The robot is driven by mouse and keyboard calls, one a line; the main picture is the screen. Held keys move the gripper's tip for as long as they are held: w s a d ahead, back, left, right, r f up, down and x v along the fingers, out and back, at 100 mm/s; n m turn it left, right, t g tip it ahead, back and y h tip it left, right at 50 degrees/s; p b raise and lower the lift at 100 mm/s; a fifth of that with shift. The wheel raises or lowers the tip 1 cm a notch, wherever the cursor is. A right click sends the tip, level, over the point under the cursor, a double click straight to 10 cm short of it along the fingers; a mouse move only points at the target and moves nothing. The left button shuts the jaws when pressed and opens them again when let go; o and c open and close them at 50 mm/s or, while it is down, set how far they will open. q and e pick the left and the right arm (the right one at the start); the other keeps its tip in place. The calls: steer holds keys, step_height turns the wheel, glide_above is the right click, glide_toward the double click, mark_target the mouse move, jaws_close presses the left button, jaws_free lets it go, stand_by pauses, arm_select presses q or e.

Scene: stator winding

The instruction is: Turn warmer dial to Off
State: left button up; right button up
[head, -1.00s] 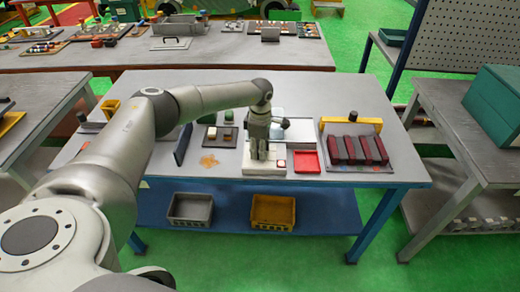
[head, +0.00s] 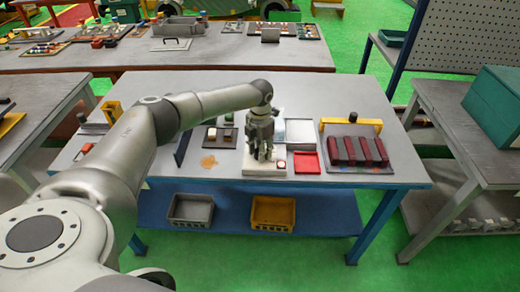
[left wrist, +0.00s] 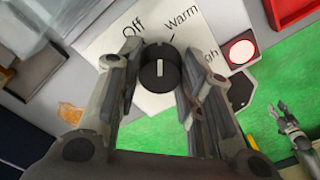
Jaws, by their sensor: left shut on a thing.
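The warmer dial (left wrist: 159,68) is a round black knob with a white line, on a white panel (left wrist: 105,48) printed Off, Warm and a partly hidden third word. In the left wrist view its white line points nearly straight up, between Off and Warm. My left gripper (left wrist: 160,62) is shut on the dial, one finger on either side. In the head view my left gripper (head: 262,152) stands over the panel and hides the dial. My right gripper (left wrist: 281,110) shows small at the right of the left wrist view, apparently open and empty, over green floor.
A round red button (left wrist: 241,51) sits on the panel beside the dial. A red tray (head: 307,162) lies to the right, then a rack of dark red blocks (head: 358,150). A dark upright plate (head: 183,145) stands to the left. The table's front edge is close.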

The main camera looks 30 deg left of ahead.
arm_select(q)
steer(key=n, duration=0.3)
steer(key=shift+w+r+n+p, duration=0.1)
steer(key=shift+n+p, duration=0.2)
steer(key=shift+n, duration=0.1)
steer(key=shift+n+p, duration=0.3)
steer(key=shift+n, duration=1.4)
steer(key=o, duration=1)
step_height(320, 180, up, 12)
steer(key=shift+f, duration=0.1)
